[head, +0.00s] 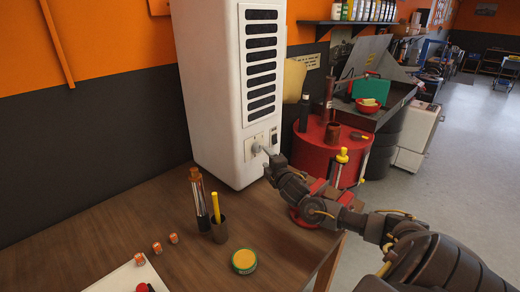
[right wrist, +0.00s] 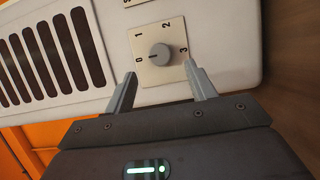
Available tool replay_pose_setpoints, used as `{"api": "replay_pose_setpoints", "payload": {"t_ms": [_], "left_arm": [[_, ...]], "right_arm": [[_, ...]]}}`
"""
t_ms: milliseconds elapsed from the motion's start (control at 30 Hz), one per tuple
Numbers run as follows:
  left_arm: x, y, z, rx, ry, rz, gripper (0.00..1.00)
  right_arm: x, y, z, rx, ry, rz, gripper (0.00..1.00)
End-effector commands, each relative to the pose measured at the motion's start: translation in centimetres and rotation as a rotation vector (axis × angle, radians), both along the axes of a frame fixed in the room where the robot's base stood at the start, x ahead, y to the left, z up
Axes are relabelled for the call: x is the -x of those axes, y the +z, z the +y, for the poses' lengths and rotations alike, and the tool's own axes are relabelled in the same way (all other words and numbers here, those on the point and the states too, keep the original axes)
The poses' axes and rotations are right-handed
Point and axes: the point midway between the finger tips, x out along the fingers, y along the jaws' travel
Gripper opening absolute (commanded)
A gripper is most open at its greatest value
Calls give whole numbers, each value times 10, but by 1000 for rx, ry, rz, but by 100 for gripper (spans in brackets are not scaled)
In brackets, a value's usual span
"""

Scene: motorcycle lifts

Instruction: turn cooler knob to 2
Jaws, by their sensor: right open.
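The white cooler (head: 232,90) stands on the wooden table against the wall. Its round grey knob (right wrist: 160,54) sits on a cream dial plate marked 0, 1, 2 and 3, with 0 at the left in the right wrist view. The knob's pointer mark appears to face 0. My right gripper (right wrist: 160,72) is open, its two fingers apart just below the knob in that view, with nothing between the tips. In the head view my right gripper (head: 264,153) is at the cooler's lower front and partly covers the dial (head: 254,144). My left gripper is not in view.
A dark pen cup (head: 219,229), a bottle (head: 199,198), a green-and-yellow tin (head: 244,261) and small orange-labelled items (head: 157,248) stand on the table (head: 120,235). A red drum (head: 318,148) stands to the right. The table is clear between bottle and cooler.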

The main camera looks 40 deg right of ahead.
Motion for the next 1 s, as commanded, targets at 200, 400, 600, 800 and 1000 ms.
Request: {"api": "replay_pose_setpoints", "payload": {"t_ms": [200,400,600,800,1000], "left_arm": [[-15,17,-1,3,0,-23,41],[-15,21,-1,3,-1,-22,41],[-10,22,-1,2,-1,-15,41],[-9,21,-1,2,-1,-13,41],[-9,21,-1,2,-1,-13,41]], "right_arm": [[-38,4,-10,-2,1,-2,56],[-56,2,-16,-1,2,0,56],[-61,0,-16,-2,4,-1,56],[-61,0,-17,-1,4,0,55],[-60,0,-17,-1,3,0,28]]}}
